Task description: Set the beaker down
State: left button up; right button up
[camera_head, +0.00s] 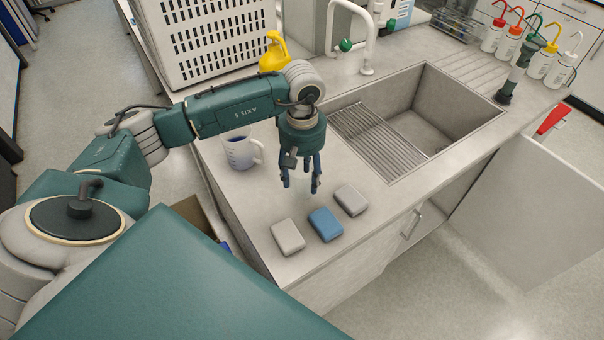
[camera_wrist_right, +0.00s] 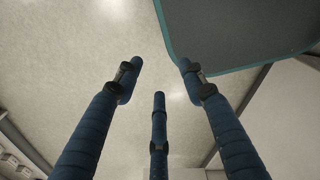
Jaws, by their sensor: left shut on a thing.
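The beaker (camera_head: 239,152), a clear jug shape with a handle and bluish contents, stands upright on the counter (camera_head: 245,193) left of the sink. My left gripper (camera_head: 301,187) points down just right of the beaker's handle, with a strip of counter showing between them. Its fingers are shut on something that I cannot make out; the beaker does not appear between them. My right gripper (camera_wrist_right: 158,82) shows in the right wrist view with its three fingers spread, open and empty above the floor. It does not show in the head view.
Two grey pads (camera_head: 288,236) (camera_head: 351,199) and a blue pad (camera_head: 325,224) lie near the counter's front edge. The sink (camera_head: 452,110) with a ribbed rack (camera_head: 375,141) is to the right. A white slotted crate (camera_head: 210,45) and a yellow object (camera_head: 274,52) stand behind.

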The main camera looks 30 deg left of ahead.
aim_at(302, 186)
pick_arm(q)
notch_tip(302, 186, down, 4)
jog(key=shift+s+r+p, duration=0.1)
jog(key=shift+r+p, duration=0.1)
jog(key=shift+p, duration=0.3)
jog(key=shift+f, duration=0.35)
jog(key=o, duration=1.3)
pick_arm(e)
jog(key=shift+w+d+r, duration=0.15)
jog(key=shift+w+r, duration=0.25)
jog(key=shift+w, duration=0.3)
